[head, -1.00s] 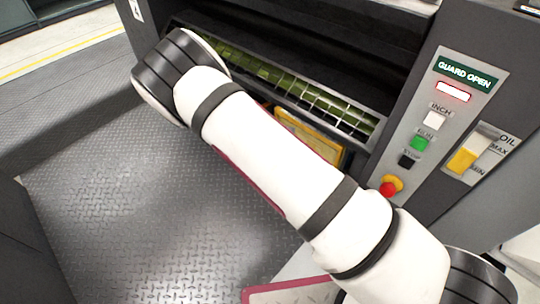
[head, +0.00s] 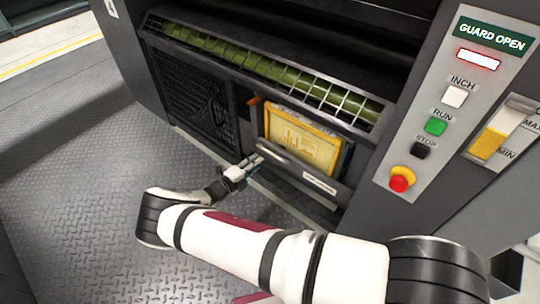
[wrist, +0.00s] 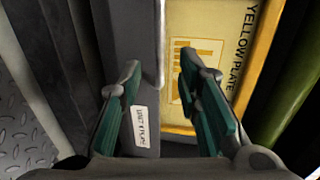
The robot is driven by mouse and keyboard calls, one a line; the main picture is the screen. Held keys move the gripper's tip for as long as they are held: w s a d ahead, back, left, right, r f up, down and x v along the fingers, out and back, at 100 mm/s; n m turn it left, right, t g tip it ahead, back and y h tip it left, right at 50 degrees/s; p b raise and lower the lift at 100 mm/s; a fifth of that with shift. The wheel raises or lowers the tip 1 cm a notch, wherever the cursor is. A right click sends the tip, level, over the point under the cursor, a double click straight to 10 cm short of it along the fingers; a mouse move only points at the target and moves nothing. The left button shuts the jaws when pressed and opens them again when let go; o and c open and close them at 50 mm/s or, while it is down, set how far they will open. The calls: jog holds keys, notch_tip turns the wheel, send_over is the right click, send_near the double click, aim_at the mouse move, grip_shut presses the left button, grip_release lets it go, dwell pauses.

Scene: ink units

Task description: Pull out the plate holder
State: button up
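The plate holder (head: 292,172) is a dark grey frame low in the machine, with a small white label on its front strip. The yellow plate (head: 305,143) stands in it, and the holder appears pushed in. My gripper (head: 258,161) is low in front of the holder's left part. In the wrist view my gripper (wrist: 160,66) is open, with green-padded fingers. The holder's grey front strip (wrist: 127,50) lies between and ahead of the fingers, and the yellow plate (wrist: 207,25) is behind the right finger. I cannot tell whether the fingers touch anything.
Above the holder is a grille (head: 270,70) over a green roller. A dark vent panel (head: 190,95) is to the left. A control panel (head: 455,100) with a red stop button (head: 401,179) is at right. The tread-plate floor (head: 90,200) at left is clear.

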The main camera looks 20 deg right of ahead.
aim_at(271, 153)
jog(key=b+x, duration=0.3)
jog(key=x, duration=0.7)
jog(key=shift+s, duration=0.1)
grip_shut()
